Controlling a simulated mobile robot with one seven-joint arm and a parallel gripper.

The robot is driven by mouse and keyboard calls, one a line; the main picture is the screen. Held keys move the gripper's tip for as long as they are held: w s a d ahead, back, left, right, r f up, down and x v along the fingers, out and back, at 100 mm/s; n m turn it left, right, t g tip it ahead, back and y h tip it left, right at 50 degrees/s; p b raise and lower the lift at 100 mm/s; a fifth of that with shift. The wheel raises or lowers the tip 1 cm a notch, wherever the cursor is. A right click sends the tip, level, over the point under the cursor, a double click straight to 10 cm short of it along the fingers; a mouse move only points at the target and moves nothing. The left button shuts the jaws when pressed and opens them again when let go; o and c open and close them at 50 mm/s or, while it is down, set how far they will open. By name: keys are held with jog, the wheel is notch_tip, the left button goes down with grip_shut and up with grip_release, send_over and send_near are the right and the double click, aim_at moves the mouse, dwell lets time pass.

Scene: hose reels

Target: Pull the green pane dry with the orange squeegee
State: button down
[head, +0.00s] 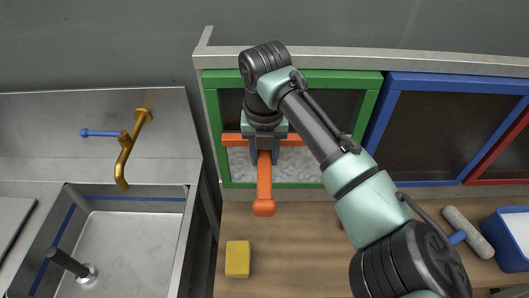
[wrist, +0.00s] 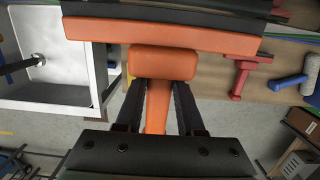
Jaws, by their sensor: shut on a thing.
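The green pane (head: 340,80) stands upright behind the counter, framed in green. Its glass is dark in the upper part and whitish and speckled (head: 304,169) below the squeegee. The orange squeegee (head: 264,190) lies with its head across the pane at about mid-height and its handle hanging down. My gripper (head: 264,157) is shut on the handle just below the head. In the wrist view, the squeegee's orange head (wrist: 160,38) and dark strip run across the top, with the handle between my fingers (wrist: 158,110). Part of the pane is hidden behind my arm.
A yellow sponge (head: 237,259) lies on the wooden counter (head: 300,262). A sink (head: 130,240) with a brass tap (head: 130,150) is at left. A blue-framed pane (head: 440,120), a roller (head: 468,232) and a blue bin (head: 510,238) are at right. A red tool (wrist: 240,78) shows in the wrist view.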

jog(key=shift+s+f, duration=0.3)
jog(key=shift+f, duration=0.6)
notch_tip(320, 180, down, 16)
jog(key=b, duration=0.9)
jog(key=shift+r+b, duration=0.15)
jog(key=shift+b, duration=0.2)
jog(key=shift+p, duration=0.55)
jog(key=shift+s+p, duration=2.7)
jog(key=shift+p, duration=0.35)
jog(key=shift+f, duration=0.2)
